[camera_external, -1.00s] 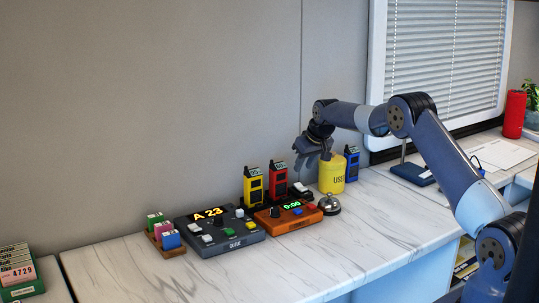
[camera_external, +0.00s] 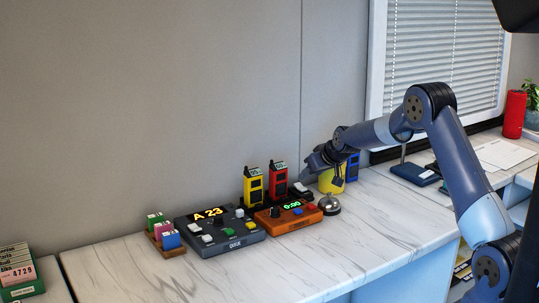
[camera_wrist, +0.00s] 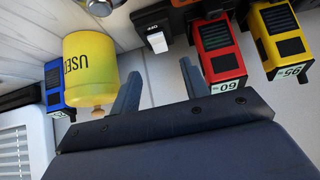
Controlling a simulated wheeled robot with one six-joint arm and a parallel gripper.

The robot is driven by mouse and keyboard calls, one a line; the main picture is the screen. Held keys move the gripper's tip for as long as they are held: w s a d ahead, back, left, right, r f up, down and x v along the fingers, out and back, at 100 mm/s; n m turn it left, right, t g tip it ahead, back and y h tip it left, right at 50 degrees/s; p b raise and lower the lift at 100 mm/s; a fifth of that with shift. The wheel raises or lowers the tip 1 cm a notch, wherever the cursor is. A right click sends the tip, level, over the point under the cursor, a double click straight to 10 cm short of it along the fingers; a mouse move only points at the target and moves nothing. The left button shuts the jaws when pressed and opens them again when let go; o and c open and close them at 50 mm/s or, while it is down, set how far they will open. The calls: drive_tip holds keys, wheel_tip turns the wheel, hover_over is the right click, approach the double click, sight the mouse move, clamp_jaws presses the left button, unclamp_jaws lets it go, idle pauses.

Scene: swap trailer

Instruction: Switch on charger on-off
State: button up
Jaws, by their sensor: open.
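The charger (camera_wrist: 148,18) is a dark block in the wrist view, with a white rocker switch (camera_wrist: 157,42) and small lettering on its front. In the external view the charger (camera_external: 299,190) sits on the counter against the wall, between the red radio and the yellow cup. My gripper (camera_wrist: 160,80) is open and empty, its two fingers pointing towards the charger side and apart from the switch.
The yellow cup (camera_wrist: 90,65) stands close beside my gripper, with a blue radio (camera_wrist: 58,85) beyond it. Red (camera_wrist: 219,50) and yellow (camera_wrist: 282,40) radios stand on the other side. An orange timer box (camera_external: 287,217), a bell (camera_external: 329,204) and a grey queue console (camera_external: 218,232) are in front.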

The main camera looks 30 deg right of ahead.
sight(300, 186)
drive_tip(key=shift+p+x, duration=0.4)
drive_tip(key=shift+x, duration=3.35)
drive_tip(key=shift+c, duration=0.4)
